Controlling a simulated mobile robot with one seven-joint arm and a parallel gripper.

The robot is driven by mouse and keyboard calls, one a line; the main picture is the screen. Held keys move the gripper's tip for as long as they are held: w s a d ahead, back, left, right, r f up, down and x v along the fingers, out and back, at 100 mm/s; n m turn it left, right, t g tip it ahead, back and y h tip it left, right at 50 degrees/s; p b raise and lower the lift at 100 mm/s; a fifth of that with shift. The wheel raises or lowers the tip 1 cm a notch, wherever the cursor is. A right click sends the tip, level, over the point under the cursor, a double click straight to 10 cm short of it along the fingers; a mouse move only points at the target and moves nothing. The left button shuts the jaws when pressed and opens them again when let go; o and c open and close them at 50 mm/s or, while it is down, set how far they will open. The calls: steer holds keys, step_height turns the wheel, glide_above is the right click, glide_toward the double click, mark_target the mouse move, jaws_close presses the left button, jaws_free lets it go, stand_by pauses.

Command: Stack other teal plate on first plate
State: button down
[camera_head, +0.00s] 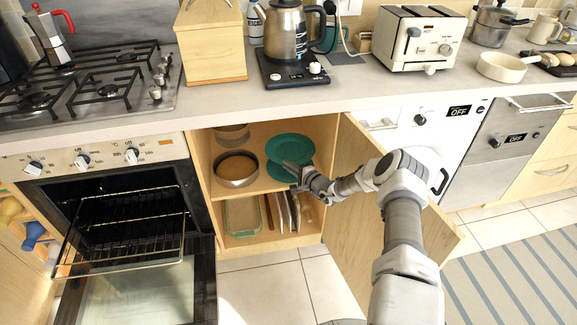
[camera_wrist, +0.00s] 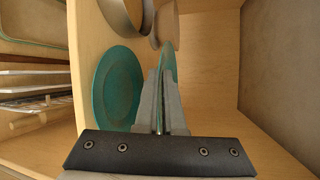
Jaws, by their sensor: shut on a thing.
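One teal plate (camera_head: 290,147) is held by its near edge in my gripper (camera_head: 290,166), inside the open cabinet. In the wrist view this held plate (camera_wrist: 169,62) shows nearly edge-on between the fingers of my gripper (camera_wrist: 161,88). The other teal plate (camera_wrist: 117,88) lies flat on the cabinet shelf; in the head view part of it (camera_head: 274,172) shows below the held plate. A gap shows between the two plates in the wrist view. My gripper hides part of the lower plate in the head view.
A round pan (camera_head: 237,169) stands on the shelf left of the plates, with a bowl (camera_head: 232,133) behind it. Trays and boards (camera_head: 283,212) stand in the lower compartment. The open cabinet door (camera_head: 350,240) is beside my arm. The oven door (camera_head: 140,285) is open on the left.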

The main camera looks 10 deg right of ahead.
step_height(320, 180, down, 7)
steer(key=b, duration=0.5)
steer(key=shift+r, duration=0.15)
steer(key=c, duration=0.9)
jaws_free()
steer(key=shift+c, duration=0.2)
steer(key=shift+s+p, duration=0.25)
steer(key=shift+p, duration=0.1)
steer(key=shift+s, duration=0.1)
